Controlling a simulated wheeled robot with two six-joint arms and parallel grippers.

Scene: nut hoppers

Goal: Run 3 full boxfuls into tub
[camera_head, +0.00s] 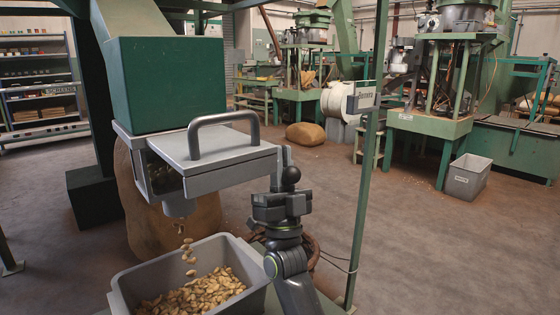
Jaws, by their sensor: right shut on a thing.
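A green hopper (165,85) stands above a grey metering box (215,165) with an arched handle (222,130) on its top. Under the box is a short round spout (178,208). Several nuts (189,258) are in the air below the spout, falling into a grey tub (125,287). A heap of nuts (200,292) lies in the tub. My right gripper (287,172) is at the right end of the box, shut on a dark round knob (291,175). The knob's fixing is hidden by the gripper. My left gripper is not in view.
A green post (364,210) stands close to the right of my right arm. A brown sack (190,228) is behind the spout. A grey bin (467,178) stands on the floor at the right. Green machines fill the background. The floor at the right front is clear.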

